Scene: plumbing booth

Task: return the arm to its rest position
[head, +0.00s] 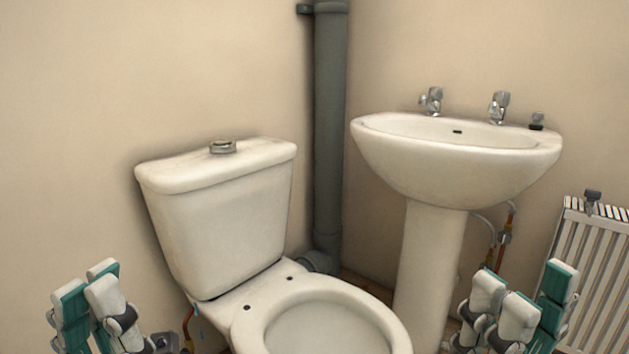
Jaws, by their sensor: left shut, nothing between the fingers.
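My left gripper (88,290) shows at the lower left corner, with white and teal fingers pointing up. Its fingers are close together, shut and empty. It is left of the toilet and apart from it in the picture. My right gripper (522,298) shows at the lower right, in front of the basin pedestal's right side and the radiator. Its fingers also point up, but from this angle I cannot tell whether they are open or shut. Both arms are mostly below the picture's edge.
A white toilet (222,220) stands between my grippers, with a push button (223,147) on its cistern lid. A pedestal basin (450,165) with two taps is behind to the right. A grey pipe (329,130) rises in the corner. A radiator (590,270) is at far right.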

